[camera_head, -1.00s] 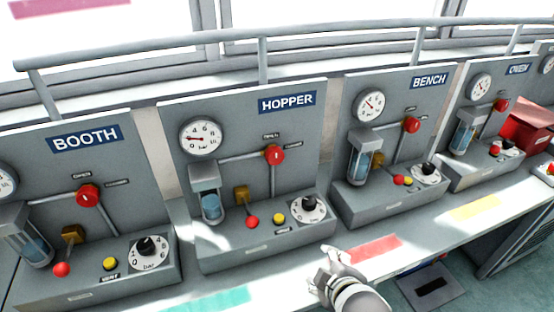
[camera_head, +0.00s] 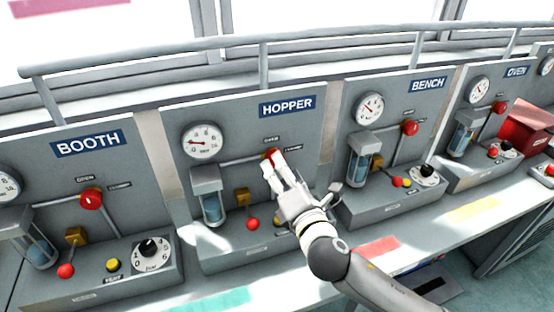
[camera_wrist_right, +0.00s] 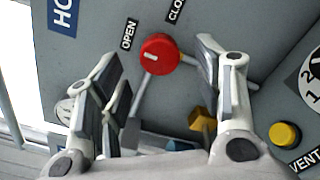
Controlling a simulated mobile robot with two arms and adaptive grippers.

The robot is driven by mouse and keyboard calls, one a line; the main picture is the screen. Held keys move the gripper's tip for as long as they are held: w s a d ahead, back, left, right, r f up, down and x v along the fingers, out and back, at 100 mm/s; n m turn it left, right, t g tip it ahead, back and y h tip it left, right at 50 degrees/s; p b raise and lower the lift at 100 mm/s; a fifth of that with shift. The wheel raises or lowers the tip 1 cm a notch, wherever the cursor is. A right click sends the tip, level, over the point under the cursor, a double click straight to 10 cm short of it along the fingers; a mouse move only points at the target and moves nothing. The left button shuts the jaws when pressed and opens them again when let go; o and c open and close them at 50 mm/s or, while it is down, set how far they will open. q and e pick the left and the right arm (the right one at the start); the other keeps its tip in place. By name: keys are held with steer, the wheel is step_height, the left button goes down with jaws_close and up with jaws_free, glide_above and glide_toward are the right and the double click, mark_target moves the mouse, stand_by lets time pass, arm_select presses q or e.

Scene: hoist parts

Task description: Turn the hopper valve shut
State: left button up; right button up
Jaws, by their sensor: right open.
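The hopper valve is a round red knob on the grey panel with the blue HOPPER sign (camera_head: 287,105). In the head view the knob (camera_head: 272,154) is partly hidden by my right gripper (camera_head: 274,168). In the right wrist view the red knob (camera_wrist_right: 160,54) shows a short white mark, with the OPEN label beside it and a partly cut-off CLOSED label above. My right gripper (camera_wrist_right: 157,72) is open, its fingers on either side of the knob in that view. I cannot tell whether they touch it. My left gripper is not in view.
Similar panels marked BOOTH (camera_head: 87,142), BENCH (camera_head: 428,84) and OVEN (camera_head: 516,71) stand alongside. On the hopper panel are a gauge (camera_head: 199,141), a glass bowl (camera_head: 212,207) and a red-tipped lever (camera_head: 252,223). A yellow button (camera_wrist_right: 285,135) is right of my gripper. A rail (camera_head: 170,55) runs above.

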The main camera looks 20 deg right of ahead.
steer(key=shift+w, duration=1.95)
steer(key=c, duration=1)
steer(key=shift+m+p, duration=0.3)
steer(key=shift+m, duration=0.2)
steer(key=m+p, duration=0.2)
steer(key=m, duration=1.4)
steer(key=shift+m+p, duration=0.4)
